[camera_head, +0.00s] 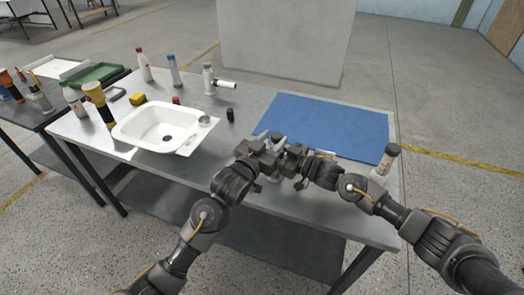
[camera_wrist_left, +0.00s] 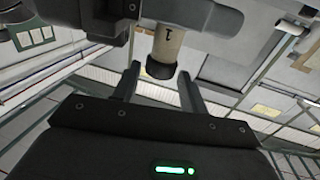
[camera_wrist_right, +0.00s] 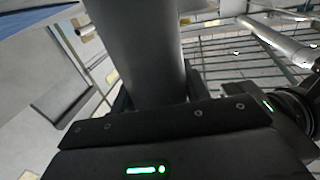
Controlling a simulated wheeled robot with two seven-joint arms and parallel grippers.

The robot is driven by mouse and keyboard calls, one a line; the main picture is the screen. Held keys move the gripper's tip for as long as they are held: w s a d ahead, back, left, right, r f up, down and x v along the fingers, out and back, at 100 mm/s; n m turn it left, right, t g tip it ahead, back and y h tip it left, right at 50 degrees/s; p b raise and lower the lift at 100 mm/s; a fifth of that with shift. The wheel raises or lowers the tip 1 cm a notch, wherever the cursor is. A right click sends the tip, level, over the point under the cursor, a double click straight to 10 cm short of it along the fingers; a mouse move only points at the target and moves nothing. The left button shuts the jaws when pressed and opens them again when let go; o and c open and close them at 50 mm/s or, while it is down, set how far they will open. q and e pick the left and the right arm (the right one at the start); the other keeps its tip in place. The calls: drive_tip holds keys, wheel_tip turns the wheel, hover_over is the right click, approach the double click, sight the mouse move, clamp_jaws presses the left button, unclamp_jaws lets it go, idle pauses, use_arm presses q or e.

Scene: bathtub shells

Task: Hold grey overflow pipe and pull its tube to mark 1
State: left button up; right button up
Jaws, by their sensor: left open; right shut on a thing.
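The grey overflow pipe (camera_wrist_right: 140,50) stands large between the fingers of my right gripper (camera_wrist_right: 150,95) in the right wrist view, and that gripper is shut on it. In the left wrist view a cream tube (camera_wrist_left: 167,42) with a printed mark 1 and a dark end piece (camera_wrist_left: 160,69) shows. My left gripper (camera_wrist_left: 158,80) is open, its fingers either side of that dark end; I cannot tell whether they touch it. In the head view both grippers meet above the table, left gripper (camera_head: 270,150) beside right gripper (camera_head: 291,157), and largely hide the pipe.
A blue mat (camera_head: 330,120) lies behind the grippers on the grey table (camera_head: 255,100). A bottle (camera_head: 384,165) stands at the right edge, near my right arm.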

use_arm(q)
drive_tip(key=v, duration=0.7)
drive_tip(key=shift+s, duration=0.2)
drive_tip(key=shift+a, duration=0.1)
use_arm(e)
drive_tip(key=o, duration=1.1)
drive_tip(key=shift+o, duration=0.2)
drive_tip(key=v, duration=1.2)
use_arm(q)
drive_tip(key=shift+f, duration=0.1)
